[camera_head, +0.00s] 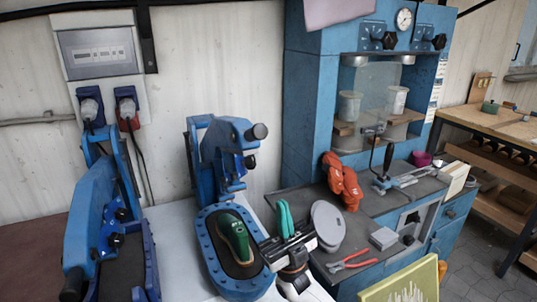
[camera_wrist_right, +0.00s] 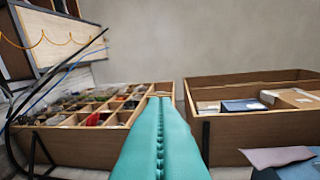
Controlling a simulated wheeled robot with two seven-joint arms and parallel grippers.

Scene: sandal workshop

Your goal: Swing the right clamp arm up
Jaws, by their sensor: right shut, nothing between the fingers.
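The right clamp machine stands on the white table. Its blue clamp arm (camera_head: 222,148), with black knobs on its right, rises behind the oval blue bed (camera_head: 212,262), clear above it. A dark green shoe-shaped piece (camera_head: 236,236) lies in the bed. My right gripper (camera_head: 284,206) has teal fingers pointing up, just right of the bed and apart from the clamp arm. Its fingers are closed together and empty; they also fill the middle of the right wrist view (camera_wrist_right: 160,110), which does not show the clamp. My left gripper is not in view.
Another blue clamp machine (camera_head: 92,215) stands at the left. Wooden bins (camera_wrist_right: 250,128) show in the wrist view.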

